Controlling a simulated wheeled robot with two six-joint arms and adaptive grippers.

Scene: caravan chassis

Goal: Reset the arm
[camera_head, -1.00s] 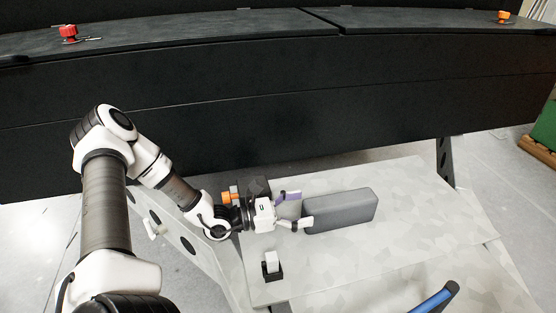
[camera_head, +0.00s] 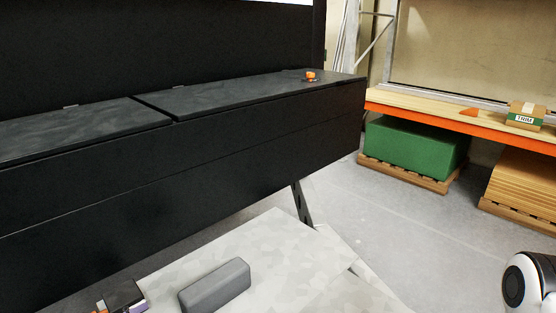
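Part of my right arm (camera_head: 526,285), a white joint with a black round cap, shows at the lower right edge; its gripper is outside the picture. No part of my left arm can be made out for sure, and its gripper is not clearly seen.
A grey block (camera_head: 215,286) lies on the pale patterned board (camera_head: 280,255), beside a dark block (camera_head: 122,293). The long black chassis box (camera_head: 200,165) bears an orange knob (camera_head: 310,75). A green block (camera_head: 415,147) stands under a wooden bench (camera_head: 450,112).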

